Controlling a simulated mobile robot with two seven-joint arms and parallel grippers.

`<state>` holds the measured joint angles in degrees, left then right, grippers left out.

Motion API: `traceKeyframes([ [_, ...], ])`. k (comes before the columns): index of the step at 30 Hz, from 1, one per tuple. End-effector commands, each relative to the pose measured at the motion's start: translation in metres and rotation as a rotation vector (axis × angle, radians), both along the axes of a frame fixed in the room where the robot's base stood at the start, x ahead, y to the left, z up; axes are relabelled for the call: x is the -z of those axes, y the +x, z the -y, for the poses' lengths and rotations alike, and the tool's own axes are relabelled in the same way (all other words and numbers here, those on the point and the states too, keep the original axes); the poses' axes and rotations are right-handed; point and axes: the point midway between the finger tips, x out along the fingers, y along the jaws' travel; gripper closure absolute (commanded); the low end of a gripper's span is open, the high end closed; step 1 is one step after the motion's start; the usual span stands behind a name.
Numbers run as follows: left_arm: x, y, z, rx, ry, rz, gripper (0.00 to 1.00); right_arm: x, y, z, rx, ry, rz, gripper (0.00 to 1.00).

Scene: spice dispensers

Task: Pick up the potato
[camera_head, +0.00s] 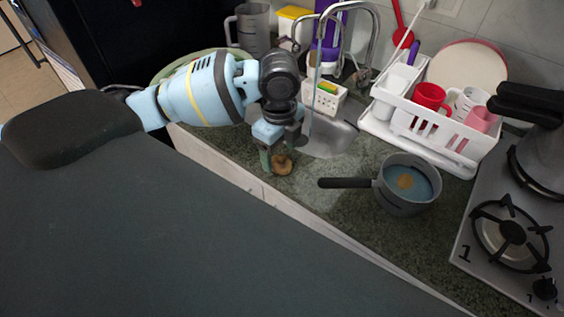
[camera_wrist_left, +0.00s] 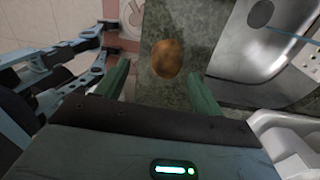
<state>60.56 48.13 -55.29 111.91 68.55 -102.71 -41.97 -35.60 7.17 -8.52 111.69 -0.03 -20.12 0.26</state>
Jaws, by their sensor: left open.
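The potato (camera_head: 282,165) is a small brown lump on the dark green stone counter, near its front edge, left of the saucepan. It also shows in the left wrist view (camera_wrist_left: 167,58), lying on the counter ahead of and between the two green fingers. My left gripper (camera_head: 281,158) is open and points down at the potato, its fingers close around or just above it. In the left wrist view the gripper (camera_wrist_left: 158,88) has empty space between its fingertips. I cannot tell whether a finger touches the potato. My right gripper is not in view.
A grey saucepan (camera_head: 408,186) with a brown thing inside stands right of the potato, its handle pointing at it. The steel sink (camera_head: 330,138) lies behind. A white dish rack (camera_head: 425,128) with cups stands back right. The gas stove (camera_head: 500,240) is far right.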

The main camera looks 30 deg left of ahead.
Motion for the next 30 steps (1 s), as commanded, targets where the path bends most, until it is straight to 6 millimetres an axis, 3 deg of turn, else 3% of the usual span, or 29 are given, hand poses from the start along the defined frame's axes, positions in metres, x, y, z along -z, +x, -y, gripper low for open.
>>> traceKeyframes([
  [5, 0.005, 0.002, 0.0, -0.001, -0.001, 0.001, 0.32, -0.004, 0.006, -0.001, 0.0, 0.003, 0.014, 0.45],
  [15, 0.047, 0.008, -0.002, -0.001, 0.0, 0.003, 0.32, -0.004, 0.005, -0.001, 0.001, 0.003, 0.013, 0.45],
  [24, 0.051, 0.008, -0.002, 0.0, -0.001, 0.006, 0.32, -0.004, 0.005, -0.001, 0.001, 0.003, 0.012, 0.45],
  [30, 0.051, 0.008, -0.002, 0.0, -0.001, 0.006, 0.59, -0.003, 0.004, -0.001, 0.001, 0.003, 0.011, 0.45],
])
